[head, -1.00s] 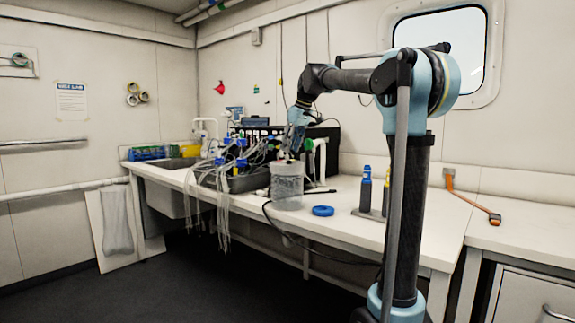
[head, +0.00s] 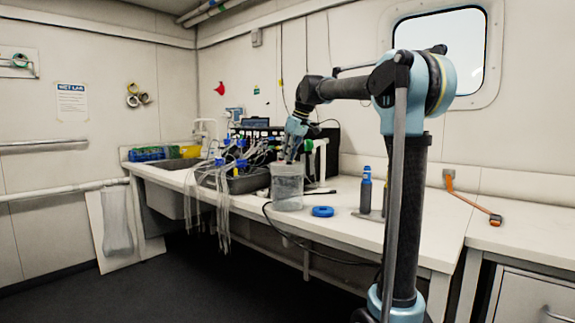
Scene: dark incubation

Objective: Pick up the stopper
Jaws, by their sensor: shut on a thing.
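My gripper (head: 290,158) points down at the mouth of a clear, cloudy jar (head: 287,192) on the white bench. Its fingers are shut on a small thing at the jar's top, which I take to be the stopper. The stopper itself is too small and too covered by the fingers to make out. I cannot tell whether it is inside the jar's mouth or just above it.
A blue ring (head: 322,211) lies right of the jar. Left of the jar is a grey tub (head: 249,184) with many tubes and blue-capped bottles. A black cable hangs over the bench front.

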